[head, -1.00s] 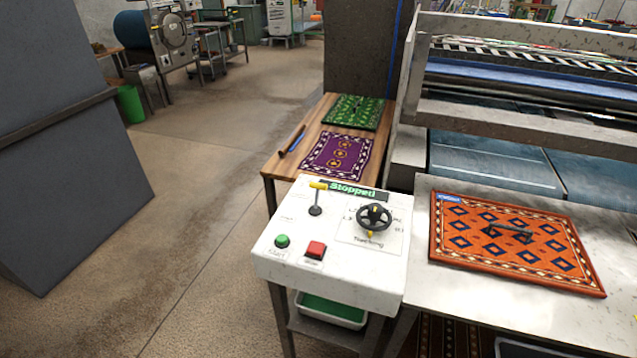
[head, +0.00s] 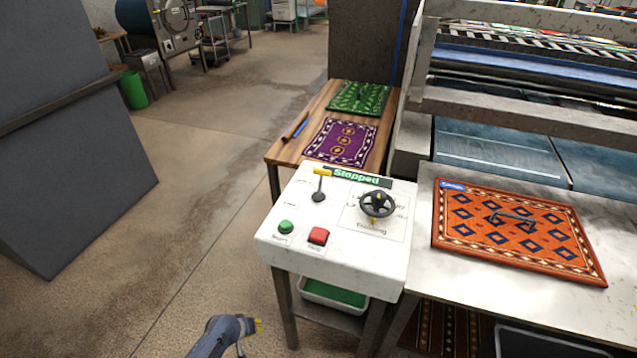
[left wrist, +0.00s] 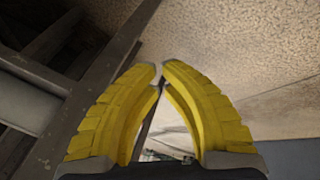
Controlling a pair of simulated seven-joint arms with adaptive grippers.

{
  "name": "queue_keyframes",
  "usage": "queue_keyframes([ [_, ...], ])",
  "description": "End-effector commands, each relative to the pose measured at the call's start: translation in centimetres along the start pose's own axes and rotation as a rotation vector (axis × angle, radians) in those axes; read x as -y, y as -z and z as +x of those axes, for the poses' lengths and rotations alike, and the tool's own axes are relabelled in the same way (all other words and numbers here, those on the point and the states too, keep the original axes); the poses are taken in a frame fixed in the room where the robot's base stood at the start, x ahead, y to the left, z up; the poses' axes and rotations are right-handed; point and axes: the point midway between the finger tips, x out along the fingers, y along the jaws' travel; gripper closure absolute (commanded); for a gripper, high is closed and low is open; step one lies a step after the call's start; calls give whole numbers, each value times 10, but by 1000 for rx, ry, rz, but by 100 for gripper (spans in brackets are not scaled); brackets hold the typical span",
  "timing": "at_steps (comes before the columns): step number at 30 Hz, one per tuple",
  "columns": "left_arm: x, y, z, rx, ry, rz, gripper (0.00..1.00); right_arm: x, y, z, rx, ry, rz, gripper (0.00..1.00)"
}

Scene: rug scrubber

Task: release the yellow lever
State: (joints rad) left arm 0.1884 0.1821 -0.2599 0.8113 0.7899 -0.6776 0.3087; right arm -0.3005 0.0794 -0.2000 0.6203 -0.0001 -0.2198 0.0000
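The yellow lever (head: 322,172) stands on the top of a white control box (head: 292,213). It has a yellow crossbar on a dark stem and stands about upright. My left gripper (head: 258,328) shows at the bottom of the head view, low in front of the box and well apart from the lever. In the left wrist view its yellow fingers (left wrist: 159,70) curve in to a narrow gap, with nothing seen held between them. Whether they are fully shut is unclear. The lever does not show in the left wrist view. My right gripper is not in view.
The box also has a green button (head: 286,227), a red button (head: 318,236), a black handwheel (head: 377,204) and a green sign reading "Stopped" (head: 357,177). A metal table with an orange rug (head: 518,231) is at right. Open floor (head: 200,200) lies left of the box.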

Motion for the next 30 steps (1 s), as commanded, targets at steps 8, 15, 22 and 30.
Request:
queue_keyframes([
  [8,-110,175,-65,-48,-240,-161,100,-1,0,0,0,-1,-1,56],
  [15,-206,291,-156,-40,-469,-228,100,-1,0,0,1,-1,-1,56],
  [22,-283,366,-257,-7,-665,-229,100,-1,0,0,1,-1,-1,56],
  [30,-348,385,-338,118,-891,-267,100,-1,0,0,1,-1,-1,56],
])
